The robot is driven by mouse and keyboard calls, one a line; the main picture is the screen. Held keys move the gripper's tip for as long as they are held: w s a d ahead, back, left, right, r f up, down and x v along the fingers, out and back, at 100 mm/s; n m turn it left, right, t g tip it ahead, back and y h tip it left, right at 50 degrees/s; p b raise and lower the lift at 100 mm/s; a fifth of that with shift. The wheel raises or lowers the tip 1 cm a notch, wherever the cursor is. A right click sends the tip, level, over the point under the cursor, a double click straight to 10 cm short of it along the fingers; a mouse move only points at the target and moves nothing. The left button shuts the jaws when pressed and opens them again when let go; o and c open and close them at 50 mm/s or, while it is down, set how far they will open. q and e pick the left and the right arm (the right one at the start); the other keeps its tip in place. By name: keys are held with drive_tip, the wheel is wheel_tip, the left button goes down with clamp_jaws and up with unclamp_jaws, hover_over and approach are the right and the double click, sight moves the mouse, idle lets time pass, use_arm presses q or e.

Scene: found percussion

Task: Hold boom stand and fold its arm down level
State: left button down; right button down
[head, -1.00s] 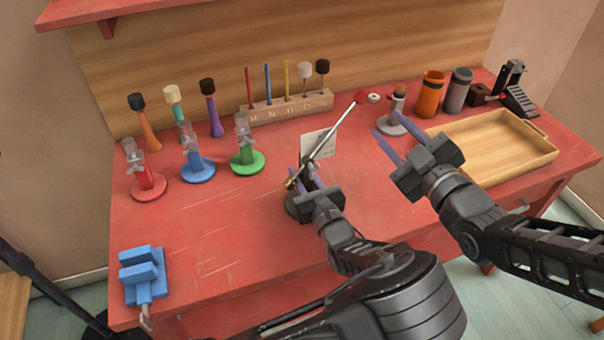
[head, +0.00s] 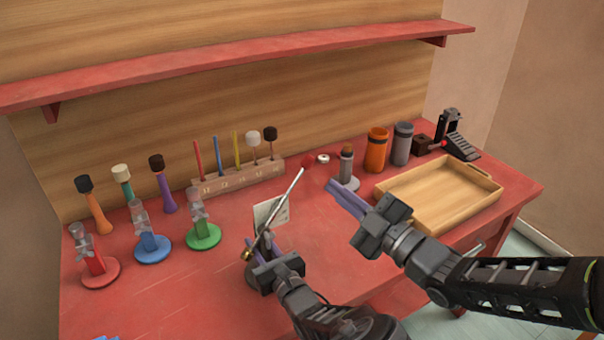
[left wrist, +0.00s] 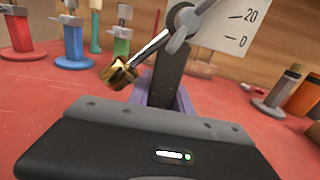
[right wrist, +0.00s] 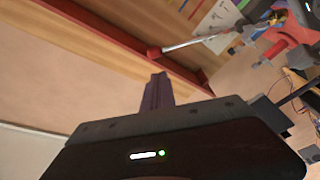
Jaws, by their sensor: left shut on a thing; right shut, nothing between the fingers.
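A white scale card (head: 271,212) marked 20 and 0 stands behind the post. My right gripper (head: 345,198) is shut and empty, right of the arm and apart from it. The raised arm (right wrist: 195,43) also shows in the right wrist view.
An empty wooden tray (head: 440,195) lies right. An orange cup (head: 376,150), a grey cup (head: 402,144) and a small grey stand (head: 346,165) are behind my right gripper. Red, blue and green stands (head: 203,232) line the left. A shelf (head: 230,62) overhangs the back.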

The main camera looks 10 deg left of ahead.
sight(307, 163)
drive_tip(key=shift+s+a+r+n+g+y, duration=0.25)
drive_tip(key=shift+s+r+n+y, duration=0.15)
drive_tip(key=shift+r+n+y, duration=0.1)
drive_tip(key=shift+s+a+r+n+g+y, duration=0.15)
drive_tip(key=shift+s+a+r+n+y, duration=0.05)
drive_tip(key=shift+s+r+n+y, duration=0.25)
drive_tip(key=shift+w, duration=0.1)
drive_tip(key=w+a, duration=0.4)
drive_tip(key=w, duration=0.1)
drive_tip(key=w+a, duration=0.2)
drive_tip(key=shift+w, duration=0.15)
drive_tip(key=shift+w+d+f, duration=0.15)
drive_tip(key=shift+d+f, duration=0.05)
drive_tip(key=shift+d+f, duration=0.1)
